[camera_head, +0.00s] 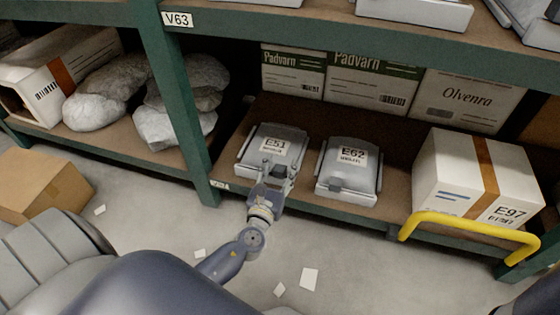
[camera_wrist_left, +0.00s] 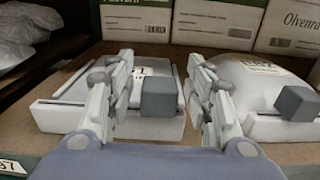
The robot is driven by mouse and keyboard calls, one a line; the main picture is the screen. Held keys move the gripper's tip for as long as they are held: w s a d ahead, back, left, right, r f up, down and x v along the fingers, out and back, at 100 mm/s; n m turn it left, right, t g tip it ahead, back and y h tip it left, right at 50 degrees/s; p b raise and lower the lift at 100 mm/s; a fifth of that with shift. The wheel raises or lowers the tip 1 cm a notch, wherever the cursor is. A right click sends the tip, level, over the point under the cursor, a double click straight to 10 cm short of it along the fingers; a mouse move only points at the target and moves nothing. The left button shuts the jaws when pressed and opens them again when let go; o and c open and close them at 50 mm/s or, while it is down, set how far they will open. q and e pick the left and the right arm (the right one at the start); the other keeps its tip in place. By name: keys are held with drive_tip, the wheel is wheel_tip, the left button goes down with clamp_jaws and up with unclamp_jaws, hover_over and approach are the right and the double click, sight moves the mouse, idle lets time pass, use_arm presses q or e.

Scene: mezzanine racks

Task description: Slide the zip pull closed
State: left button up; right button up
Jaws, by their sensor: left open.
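A grey case labelled E51 (camera_head: 262,143) lies on the lower shelf and also shows in the left wrist view (camera_wrist_left: 60,117). A dark grey block, seemingly its zip pull (camera_wrist_left: 159,98), sits on its front edge, toward the right end. My left gripper (camera_head: 277,170) is at the case's front. In the left wrist view its fingers (camera_wrist_left: 160,75) are open, one on each side of the block, with gaps visible. They partly hide the case and its label. My right gripper is not in view.
A similar case labelled E62 (camera_head: 350,165) with its own dark block (camera_head: 336,185) lies just right. A white box E97 (camera_head: 474,180) and a yellow rail (camera_head: 470,225) are further right. A green post (camera_head: 180,95) stands left. Boxes (camera_head: 370,80) line the back.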

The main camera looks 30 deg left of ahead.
sight(281, 168)
use_arm(q)
wheel_tip(281, 168, up, 10)
drive_tip(key=shift+f, duration=0.1)
idle(0.4)
drive_tip(key=shift+d, duration=0.1)
idle(0.4)
